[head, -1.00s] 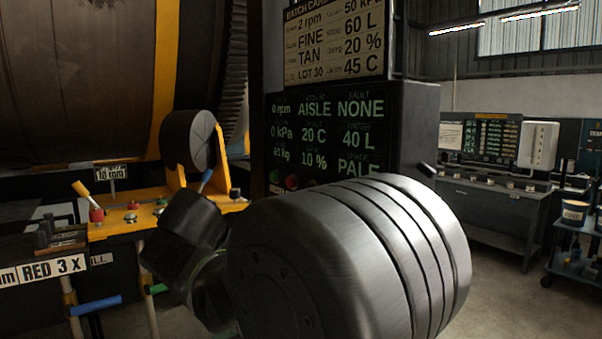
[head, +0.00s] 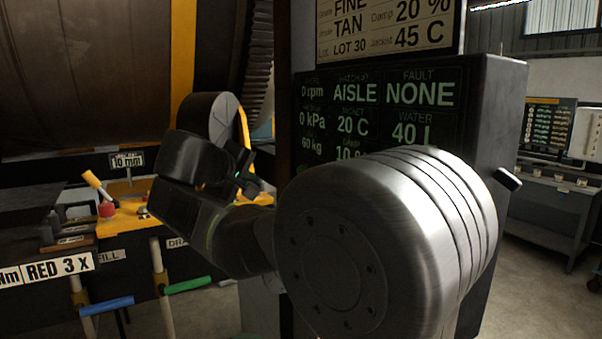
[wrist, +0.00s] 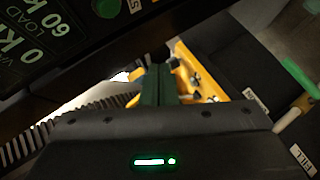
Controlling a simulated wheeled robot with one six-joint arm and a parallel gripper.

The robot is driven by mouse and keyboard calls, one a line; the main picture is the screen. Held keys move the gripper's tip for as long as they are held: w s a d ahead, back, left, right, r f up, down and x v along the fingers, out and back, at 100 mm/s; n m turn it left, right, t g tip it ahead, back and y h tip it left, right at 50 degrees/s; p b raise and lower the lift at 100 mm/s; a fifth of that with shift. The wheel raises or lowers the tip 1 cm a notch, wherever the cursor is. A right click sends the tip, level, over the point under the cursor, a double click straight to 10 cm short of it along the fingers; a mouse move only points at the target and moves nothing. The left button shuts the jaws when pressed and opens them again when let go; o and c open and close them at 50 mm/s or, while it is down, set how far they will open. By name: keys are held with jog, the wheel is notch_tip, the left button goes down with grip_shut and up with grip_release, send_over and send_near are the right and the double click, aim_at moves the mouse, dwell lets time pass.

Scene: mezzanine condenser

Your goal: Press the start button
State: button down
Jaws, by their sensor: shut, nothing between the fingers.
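The control panel (head: 488,105) stands at the centre right in the head view, with a lit green readout. In the wrist view, a dark green round button (wrist: 106,8) shows at the top edge, partly cut off. My arm hides the buttons in the head view. My gripper (wrist: 156,68) is shut and empty, below the green button in the wrist picture and apart from it. In the head view my gripper (head: 246,178) is partly hidden, left of the panel.
A yellow bracket (head: 160,212) with a red-based lever (head: 106,208) is at the left, below a large dark drum (head: 80,70). A blue handle (head: 107,305) and a green handle (head: 188,285) stick out below. Open floor lies at the right.

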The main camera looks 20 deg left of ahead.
jog(key=w+d, duration=0.5)
jog(key=w, duration=0.1)
jog(key=shift+w+d, duration=0.35)
dwell(2.0)
jog(key=shift+w+d, duration=0.3)
jog(key=shift+w, duration=0.05)
jog(key=shift+w+d, duration=0.25)
jog(key=shift+w, duration=0.05)
dwell(0.7)
dwell(0.4)
jog(key=shift+s+a, duration=0.55)
jog(key=shift+s, duration=0.1)
jog(key=s+a+b, duration=0.1)
jog(key=s+a, duration=0.2)
jog(key=shift+s+a, duration=0.1)
jog(key=shift+s, duration=0.3)
